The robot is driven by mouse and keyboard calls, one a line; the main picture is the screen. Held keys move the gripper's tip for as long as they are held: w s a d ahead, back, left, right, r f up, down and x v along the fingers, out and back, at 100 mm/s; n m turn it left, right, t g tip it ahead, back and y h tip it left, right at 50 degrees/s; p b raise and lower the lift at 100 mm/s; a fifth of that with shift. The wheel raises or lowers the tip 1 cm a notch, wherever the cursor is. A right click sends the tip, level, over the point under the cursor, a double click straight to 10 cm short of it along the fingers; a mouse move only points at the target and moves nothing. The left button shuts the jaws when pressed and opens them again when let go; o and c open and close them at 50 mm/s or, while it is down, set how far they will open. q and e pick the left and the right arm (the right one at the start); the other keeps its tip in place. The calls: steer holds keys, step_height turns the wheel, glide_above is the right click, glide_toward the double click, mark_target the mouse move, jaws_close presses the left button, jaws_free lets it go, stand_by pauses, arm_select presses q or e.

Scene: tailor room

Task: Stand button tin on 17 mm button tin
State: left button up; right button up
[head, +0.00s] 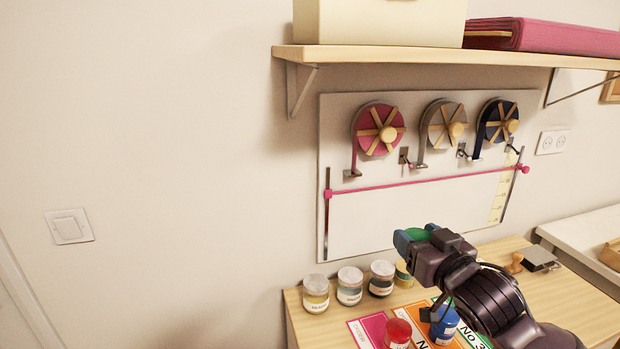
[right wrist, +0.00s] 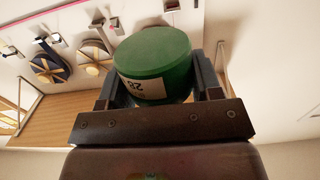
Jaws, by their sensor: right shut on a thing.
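A green tin (right wrist: 153,62) with a pale label reading 28 is between the fingers of my right gripper (right wrist: 160,95); the label is upside down in the right wrist view. In the head view, my right gripper (head: 418,238) is shut on the green tin (head: 417,234), in the air above the wooden table. A red tin (head: 397,332) and a blue tin (head: 444,324) stand on the table below it. Their label numbers are too small to read, so I cannot tell which is the 17 mm tin. My left gripper is not in view.
Several lidded jars, one of them at the left end (head: 316,294), stand in a row along the back of the table (head: 318,325). Coloured cards, such as a pink one (head: 369,331), lie at its front. A ribbon board (head: 400,220) hangs behind, under a shelf (head: 400,57).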

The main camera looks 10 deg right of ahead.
steer(key=shift+w+d+r, duration=0.1)
steer(key=shift+w+r, duration=0.05)
steer(key=shift+r, duration=0.25)
steer(key=s+a+f+h, duration=0.1)
steer(key=s+a+f, duration=0.1)
steer(key=f, duration=0.5)
steer(key=s+a+f+m+h, duration=0.1)
steer(key=s+a+f, duration=0.2)
steer(key=f, duration=0.4)
steer(key=shift+s+a+m, duration=0.2)
steer(key=shift+m, duration=0.1)
steer(key=shift+w+r, duration=0.1)
steer(key=shift+r, duration=0.05)
